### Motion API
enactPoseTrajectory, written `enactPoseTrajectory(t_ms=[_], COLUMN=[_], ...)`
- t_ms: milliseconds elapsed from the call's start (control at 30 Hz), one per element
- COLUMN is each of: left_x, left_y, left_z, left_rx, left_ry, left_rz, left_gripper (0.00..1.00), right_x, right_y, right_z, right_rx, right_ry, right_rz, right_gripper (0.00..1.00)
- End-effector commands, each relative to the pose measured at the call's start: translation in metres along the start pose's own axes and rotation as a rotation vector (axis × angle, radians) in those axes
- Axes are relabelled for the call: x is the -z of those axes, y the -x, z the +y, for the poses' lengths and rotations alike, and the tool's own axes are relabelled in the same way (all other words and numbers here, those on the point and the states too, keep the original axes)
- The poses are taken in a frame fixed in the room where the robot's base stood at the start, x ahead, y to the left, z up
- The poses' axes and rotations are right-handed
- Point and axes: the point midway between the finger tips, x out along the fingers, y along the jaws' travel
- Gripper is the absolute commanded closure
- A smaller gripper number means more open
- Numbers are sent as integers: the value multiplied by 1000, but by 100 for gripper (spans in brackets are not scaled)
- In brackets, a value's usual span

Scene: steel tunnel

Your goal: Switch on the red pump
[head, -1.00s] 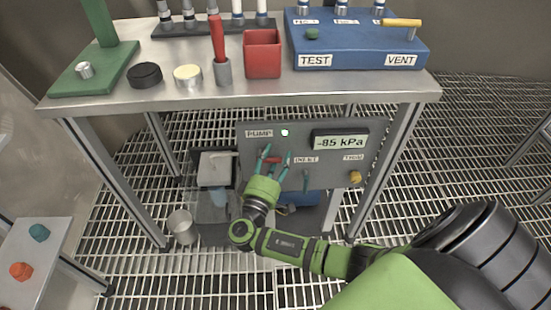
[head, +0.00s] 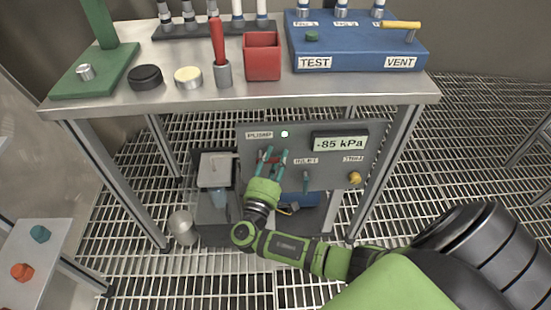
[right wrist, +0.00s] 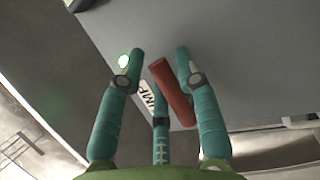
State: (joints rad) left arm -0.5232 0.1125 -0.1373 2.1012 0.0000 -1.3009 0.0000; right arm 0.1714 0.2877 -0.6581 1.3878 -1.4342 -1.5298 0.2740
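The red pump handle (head: 269,160) is on the grey panel (head: 228,125) under the bench, below the PUMP label (head: 259,135). My right gripper (head: 273,154) is at it, with its teal fingers around the handle. In the right wrist view the red handle (right wrist: 172,92) lies tilted between the spread fingers of the right gripper (right wrist: 160,66), closer to the right finger. A gap shows on its left, so the fingers look open. My left gripper is not in view.
The steel bench top (head: 130,98) overhangs the panel. A pump unit (head: 214,170) and a metal cup (head: 182,226) are below, left of my gripper.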

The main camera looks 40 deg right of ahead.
Motion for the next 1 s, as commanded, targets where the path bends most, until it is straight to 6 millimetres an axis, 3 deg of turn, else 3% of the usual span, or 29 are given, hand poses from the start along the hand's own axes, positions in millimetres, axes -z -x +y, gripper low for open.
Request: enactPoseTrajectory(t_ms=[333,467,800,1000], left_x=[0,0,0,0], left_y=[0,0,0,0], left_z=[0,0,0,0], left_rx=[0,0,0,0], left_ry=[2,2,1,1], left_rz=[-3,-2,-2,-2], left_gripper=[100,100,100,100], right_x=[0,0,0,0], right_y=[1,11,80,110], right_z=[0,0,-1,-1], right_rx=[1,2,6,2], right_ry=[-3,-3,-2,-1], right_rz=[-1,-1,0,-1], right_gripper=[50,50,50,50])
